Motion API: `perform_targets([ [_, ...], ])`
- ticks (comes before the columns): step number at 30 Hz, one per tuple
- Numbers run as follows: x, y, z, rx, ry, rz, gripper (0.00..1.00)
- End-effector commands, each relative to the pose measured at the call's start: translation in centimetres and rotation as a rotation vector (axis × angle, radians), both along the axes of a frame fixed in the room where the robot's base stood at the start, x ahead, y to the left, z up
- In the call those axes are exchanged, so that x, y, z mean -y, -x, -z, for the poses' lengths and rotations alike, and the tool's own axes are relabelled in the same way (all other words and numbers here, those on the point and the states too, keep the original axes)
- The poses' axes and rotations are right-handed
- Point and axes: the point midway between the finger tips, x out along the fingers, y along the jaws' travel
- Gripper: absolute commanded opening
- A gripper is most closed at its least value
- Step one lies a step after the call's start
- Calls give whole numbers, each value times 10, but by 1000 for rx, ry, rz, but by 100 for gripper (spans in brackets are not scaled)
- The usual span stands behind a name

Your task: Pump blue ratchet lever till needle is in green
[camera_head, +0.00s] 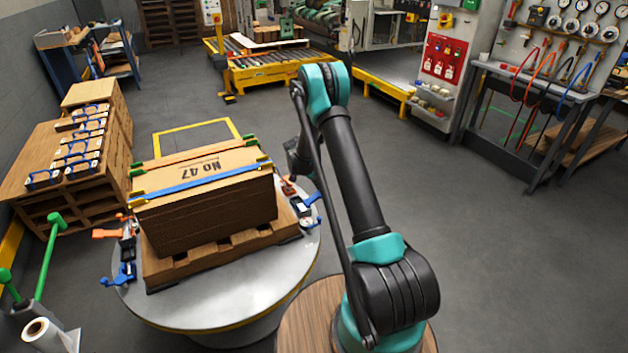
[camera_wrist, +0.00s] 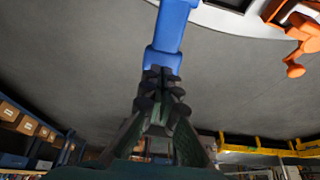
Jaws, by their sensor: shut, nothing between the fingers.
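In the wrist view, a blue lever (camera_wrist: 167,38) runs down from the top edge to my gripper (camera_wrist: 162,88). My gripper's dark fingers are together, with nothing between them. The tips are at the lever's lower end; I cannot tell whether they touch it. In the head view, a blue strap (camera_head: 200,186) crosses the box marked No 47 (camera_head: 205,215). Blue ratchet parts show at the turntable's left (camera_head: 122,276) and right (camera_head: 311,199) sides. My gripper is not clearly visible in the head view. No tension needle or green zone is readable.
An orange lever (camera_wrist: 302,45) is right of the blue one in the wrist view. The box sits on a pallet (camera_head: 190,265) on a round turntable (camera_head: 225,298), under an orange strap (camera_head: 195,154) too. Gauges (camera_head: 580,20) hang on the back-right panel. The floor at right is clear.

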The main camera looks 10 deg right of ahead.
Motion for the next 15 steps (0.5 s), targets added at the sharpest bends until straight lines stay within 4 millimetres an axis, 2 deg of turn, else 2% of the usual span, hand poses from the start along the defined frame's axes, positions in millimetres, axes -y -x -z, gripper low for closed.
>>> perform_targets([
  [6, 6, -2, 13, 0, 0, 0, 0],
  [15, 6, -2, 14, 0, 0, 0, 0],
])
